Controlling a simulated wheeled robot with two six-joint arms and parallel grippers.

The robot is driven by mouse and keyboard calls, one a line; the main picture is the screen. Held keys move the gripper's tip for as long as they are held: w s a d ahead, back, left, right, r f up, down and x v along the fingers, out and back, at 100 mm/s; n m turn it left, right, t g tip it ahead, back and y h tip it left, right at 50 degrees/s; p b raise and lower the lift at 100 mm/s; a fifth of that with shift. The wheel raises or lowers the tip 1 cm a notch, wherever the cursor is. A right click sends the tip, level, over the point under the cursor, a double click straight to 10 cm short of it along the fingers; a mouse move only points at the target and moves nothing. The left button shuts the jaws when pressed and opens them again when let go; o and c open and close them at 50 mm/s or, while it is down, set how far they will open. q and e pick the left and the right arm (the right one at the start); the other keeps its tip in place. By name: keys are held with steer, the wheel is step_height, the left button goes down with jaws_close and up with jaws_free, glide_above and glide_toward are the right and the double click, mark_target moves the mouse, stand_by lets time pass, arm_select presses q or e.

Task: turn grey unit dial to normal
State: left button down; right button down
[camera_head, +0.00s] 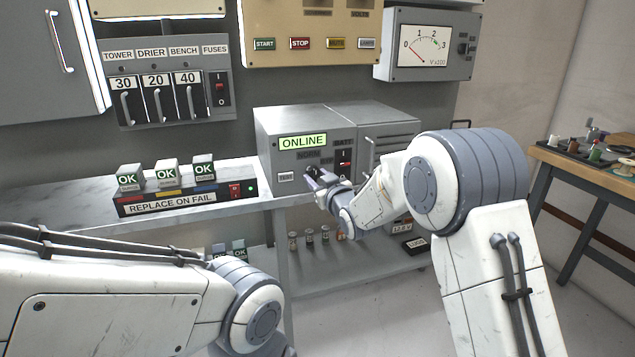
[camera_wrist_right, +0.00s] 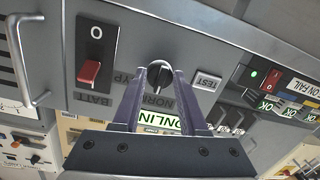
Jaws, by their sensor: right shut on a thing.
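The grey unit (camera_head: 288,130) stands on the metal shelf, with a lit green ONLINE display (camera_head: 303,141) on its front. Its black dial (camera_wrist_right: 158,76) sits beside the NORM and BYP labels, and a TEST label is on the other side. My right gripper (camera_head: 318,181) is at the dial in the head view, where the gripper partly hides it. In the right wrist view the two fingers of my right gripper (camera_wrist_right: 158,78) are closed on the dial's sides. I cannot tell for sure which label the dial's pointer faces. My left gripper is out of view.
A red rocker switch (camera_wrist_right: 89,72) labelled BATT is close to the dial. A REPLACE ON FAIL block (camera_head: 184,200) with several OK cubes stands on the shelf at left. A fuse panel (camera_head: 168,85) is on the wall. A workbench (camera_head: 590,172) is at right.

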steer(key=shift+a+n, duration=0.1)
steer(key=shift+n, duration=0.2)
steer(key=shift+c, duration=2.2)
jaws_free()
steer(key=shift+s, duration=0.1)
steer(key=v, duration=1)
steer(key=shift+s, duration=0.2)
